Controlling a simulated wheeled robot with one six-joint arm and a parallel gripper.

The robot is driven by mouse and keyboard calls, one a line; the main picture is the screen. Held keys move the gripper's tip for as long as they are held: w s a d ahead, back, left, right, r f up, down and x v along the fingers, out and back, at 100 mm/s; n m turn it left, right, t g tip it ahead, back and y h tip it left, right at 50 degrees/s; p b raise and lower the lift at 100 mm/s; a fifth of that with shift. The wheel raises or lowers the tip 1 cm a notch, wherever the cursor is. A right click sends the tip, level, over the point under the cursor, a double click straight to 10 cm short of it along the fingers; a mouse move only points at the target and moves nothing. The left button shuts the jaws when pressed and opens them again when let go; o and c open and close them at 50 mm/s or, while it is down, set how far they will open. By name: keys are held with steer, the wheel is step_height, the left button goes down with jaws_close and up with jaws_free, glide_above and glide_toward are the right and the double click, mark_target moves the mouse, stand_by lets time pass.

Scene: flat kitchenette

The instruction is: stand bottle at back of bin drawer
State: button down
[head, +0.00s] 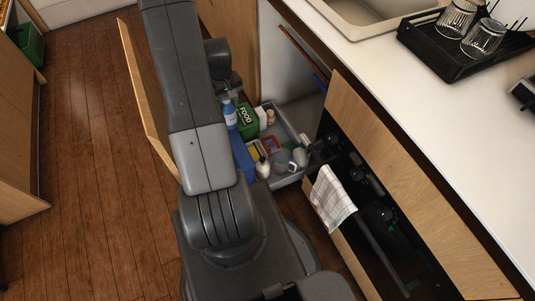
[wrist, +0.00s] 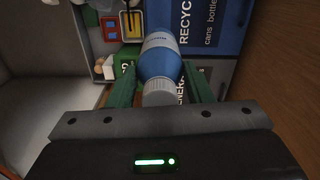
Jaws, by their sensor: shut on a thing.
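My gripper (wrist: 158,82) is shut on a blue bottle (wrist: 160,60) with a pale ribbed cap, one green finger on each side in the wrist view. The bottle also shows in the head view (head: 229,114), roughly upright beside a green bin marked FOOD (head: 247,119). The pulled-out bin drawer has a grey tray (head: 287,124) and a wooden front (head: 147,98). A blue bin (head: 243,158) stands in it, partly hidden by my arm. The wrist view shows its RECYCLE label (wrist: 184,22). I cannot tell whether the bottle's base touches anything.
Several small containers crowd the grey tray, among them a white bottle (head: 262,167) and a pale green one (head: 300,157). An oven with a checked towel (head: 333,198) stands right of the drawer. The wooden floor (head: 85,170) at left is clear.

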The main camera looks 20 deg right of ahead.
steer(key=s+d+f+n+b, duration=0.1)
steer(key=s+d+f+b, duration=0.25)
steer(key=f+b, duration=0.3)
steer(key=s+d+f+n+b, duration=0.1)
steer(key=s+d+f+b, duration=0.2)
steer(key=d+f+b, duration=0.4)
steer(key=s+d+f+n+b, duration=0.15)
steer(key=s+f+b, duration=0.3)
steer(key=f, duration=0.45)
step_height(320, 180, down, 18)
steer(key=b, duration=0.7)
steer(key=shift+w+r+m+b, duration=0.25)
steer(key=shift+w+m+b, duration=0.05)
steer(key=shift+m, duration=0.15)
steer(key=shift+f, duration=0.2)
steer(key=c, duration=0.7)
jaws_free()
steer(key=shift+r, duration=0.15)
step_height(320, 180, up, 12)
steer(key=p, duration=0.5)
